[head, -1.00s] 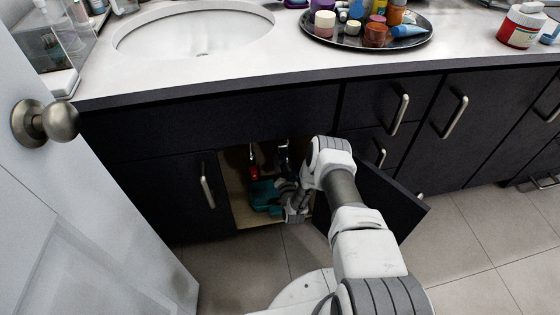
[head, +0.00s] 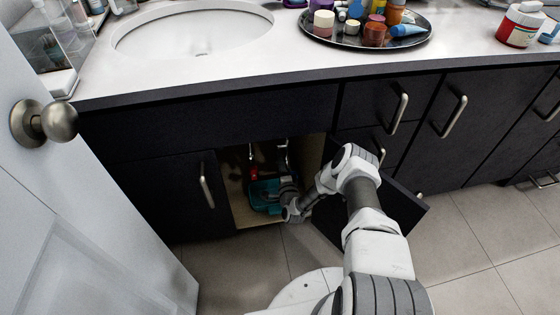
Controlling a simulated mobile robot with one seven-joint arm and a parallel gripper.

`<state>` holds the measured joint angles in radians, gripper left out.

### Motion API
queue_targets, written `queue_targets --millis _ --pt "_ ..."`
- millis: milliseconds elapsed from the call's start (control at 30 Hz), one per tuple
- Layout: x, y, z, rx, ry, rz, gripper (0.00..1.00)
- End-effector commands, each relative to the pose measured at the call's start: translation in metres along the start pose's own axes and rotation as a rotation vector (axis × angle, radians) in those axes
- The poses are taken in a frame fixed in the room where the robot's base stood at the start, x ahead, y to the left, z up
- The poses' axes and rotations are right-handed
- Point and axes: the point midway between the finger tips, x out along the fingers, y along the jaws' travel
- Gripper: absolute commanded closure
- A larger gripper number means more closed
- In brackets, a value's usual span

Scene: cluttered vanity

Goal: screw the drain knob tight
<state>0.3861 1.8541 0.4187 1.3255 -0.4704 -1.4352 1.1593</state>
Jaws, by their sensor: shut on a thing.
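The drain knob (head: 254,173) is a small red piece on the pipework under the sink, inside the open cabinet. My gripper (head: 268,181) reaches into the cabinet from the right and is shut on the red knob. The fingers are small and dark here, so their exact grip is hard to see. A metal pipe (head: 282,152) hangs just behind and to the right of the knob.
A teal bin (head: 262,203) stands on the cabinet floor below my gripper. The open cabinet door (head: 405,212) is close to the right of my arm. The closed left door (head: 180,200) bounds the opening. The sink (head: 195,30) and countertop are above.

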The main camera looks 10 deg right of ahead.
Motion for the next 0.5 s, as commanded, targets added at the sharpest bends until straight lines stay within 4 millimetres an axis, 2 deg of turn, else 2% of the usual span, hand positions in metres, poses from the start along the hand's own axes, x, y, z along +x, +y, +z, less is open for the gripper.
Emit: queue_targets --millis 200,500 --pt "0.0011 -0.0005 -0.0008 0.132 0.001 -0.002 1.00" --pt "0.0011 -0.0001 0.0001 0.224 0.000 -0.002 1.00"
